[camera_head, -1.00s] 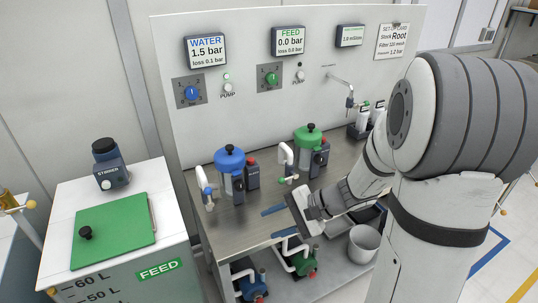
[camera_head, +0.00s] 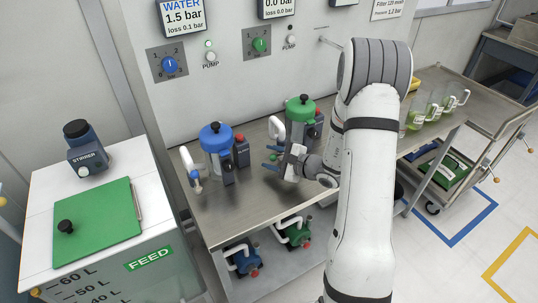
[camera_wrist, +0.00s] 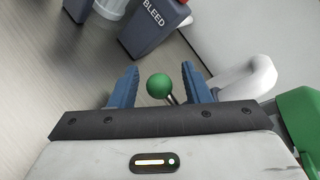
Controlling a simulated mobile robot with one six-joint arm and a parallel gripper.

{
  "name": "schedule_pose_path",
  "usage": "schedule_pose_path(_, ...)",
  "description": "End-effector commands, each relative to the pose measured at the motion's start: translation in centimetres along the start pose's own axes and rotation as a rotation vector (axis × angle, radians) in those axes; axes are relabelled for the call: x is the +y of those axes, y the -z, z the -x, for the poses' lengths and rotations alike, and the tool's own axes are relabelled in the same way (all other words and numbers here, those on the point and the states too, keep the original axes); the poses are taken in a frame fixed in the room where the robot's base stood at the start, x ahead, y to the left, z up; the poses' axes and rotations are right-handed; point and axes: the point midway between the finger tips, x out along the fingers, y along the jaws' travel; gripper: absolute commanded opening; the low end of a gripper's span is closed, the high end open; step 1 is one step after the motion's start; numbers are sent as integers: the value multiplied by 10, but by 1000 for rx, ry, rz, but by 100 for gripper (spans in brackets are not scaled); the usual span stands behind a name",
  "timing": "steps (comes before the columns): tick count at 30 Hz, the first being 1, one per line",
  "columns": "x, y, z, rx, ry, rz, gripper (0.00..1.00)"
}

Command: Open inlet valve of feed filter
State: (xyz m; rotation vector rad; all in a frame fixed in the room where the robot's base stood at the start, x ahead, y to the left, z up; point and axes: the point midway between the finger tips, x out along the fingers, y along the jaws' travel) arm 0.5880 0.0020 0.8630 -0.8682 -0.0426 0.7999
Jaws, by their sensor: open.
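The feed filter (camera_head: 300,110) has a green lid with a black knob and stands on the steel bench, with a white pipe (camera_head: 277,130) on its left. In the wrist view a green ball handle (camera_wrist: 159,86) on a short metal stem sits between the blue fingers of my gripper (camera_wrist: 160,68). The fingers are apart, with a gap on both sides of the ball. In the head view my gripper (camera_head: 271,159) is low in front of the feed filter, and the handle is too small or hidden to make out there.
A blue-lidded filter (camera_head: 216,140) stands to the left on the bench. In the wrist view a dark BLEED block (camera_wrist: 155,22) lies ahead and a white pipe (camera_wrist: 245,82) is close on the right. The feed tank (camera_head: 150,235) with a stirrer (camera_head: 85,150) stands at the left.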

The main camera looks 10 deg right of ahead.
Motion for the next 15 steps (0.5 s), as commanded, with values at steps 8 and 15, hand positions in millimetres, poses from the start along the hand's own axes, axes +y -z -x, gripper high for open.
schedule_pose_path(8,0,0,-14,-1,-1,0,43)
schedule_pose_path(15,0,0,-14,-1,-1,0,37)
